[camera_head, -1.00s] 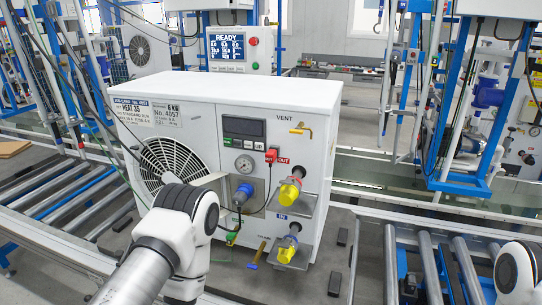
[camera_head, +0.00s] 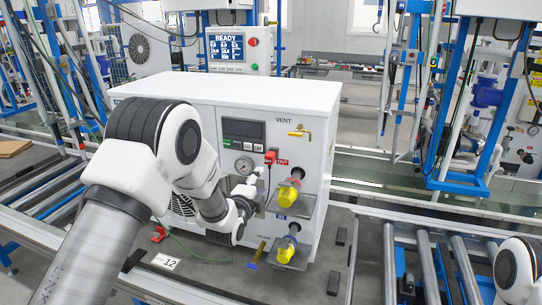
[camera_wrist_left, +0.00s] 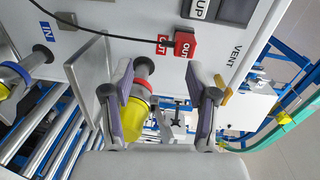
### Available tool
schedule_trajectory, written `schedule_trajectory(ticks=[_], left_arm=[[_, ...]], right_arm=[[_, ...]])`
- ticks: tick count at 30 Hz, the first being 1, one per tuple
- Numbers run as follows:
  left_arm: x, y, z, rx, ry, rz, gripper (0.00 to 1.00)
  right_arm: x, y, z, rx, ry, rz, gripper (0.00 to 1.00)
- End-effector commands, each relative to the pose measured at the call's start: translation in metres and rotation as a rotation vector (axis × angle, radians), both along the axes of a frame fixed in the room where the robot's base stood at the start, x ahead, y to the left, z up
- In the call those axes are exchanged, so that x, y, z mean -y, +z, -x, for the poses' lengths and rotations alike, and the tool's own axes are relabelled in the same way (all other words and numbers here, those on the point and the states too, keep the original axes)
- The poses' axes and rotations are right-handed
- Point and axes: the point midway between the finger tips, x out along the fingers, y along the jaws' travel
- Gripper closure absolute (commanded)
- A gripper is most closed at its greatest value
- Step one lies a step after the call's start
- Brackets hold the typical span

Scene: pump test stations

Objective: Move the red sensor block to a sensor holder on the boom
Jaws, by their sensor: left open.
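The red sensor block (camera_head: 271,156) is on the white unit's front face, by the red OUT label and above a yellow-capped port. In the left wrist view the red block (camera_wrist_left: 184,45) has a black cable running left and lies just beyond the fingertips. My left gripper (camera_wrist_left: 160,78) is open and empty, its two fingers apart with the capped port seen between them. In the head view my left gripper (camera_head: 259,177) is at the unit's front, left of and below the block. I cannot make out the boom or a sensor holder. My right gripper is out of view.
A READY screen (camera_head: 228,47) stands behind. Blue-framed stations stand at both sides.

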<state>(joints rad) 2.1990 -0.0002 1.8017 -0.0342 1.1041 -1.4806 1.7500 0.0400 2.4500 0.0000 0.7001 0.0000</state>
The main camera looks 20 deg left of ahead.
Motion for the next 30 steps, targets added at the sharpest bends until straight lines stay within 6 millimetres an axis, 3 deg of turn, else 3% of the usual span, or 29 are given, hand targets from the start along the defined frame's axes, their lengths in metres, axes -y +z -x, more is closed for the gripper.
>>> schedule_trajectory(ticks=[1, 4, 17, 27, 30], left_arm=[[0.001, 0.015, -0.005, 0.036, -0.004, -0.032, 0.42], [0.002, 0.029, -0.010, 0.070, -0.006, -0.072, 0.42], [0.002, 0.030, -0.015, 0.075, -0.006, -0.076, 0.42], [0.003, 0.030, -0.059, 0.075, -0.006, -0.076, 0.42], [0.004, 0.026, -0.074, 0.075, -0.006, -0.076, 0.42]], right_arm=[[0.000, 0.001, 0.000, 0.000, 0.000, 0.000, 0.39], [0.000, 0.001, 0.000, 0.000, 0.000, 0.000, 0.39], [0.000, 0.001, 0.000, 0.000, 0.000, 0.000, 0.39], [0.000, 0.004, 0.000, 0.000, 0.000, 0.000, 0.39], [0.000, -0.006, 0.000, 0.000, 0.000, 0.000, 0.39]])
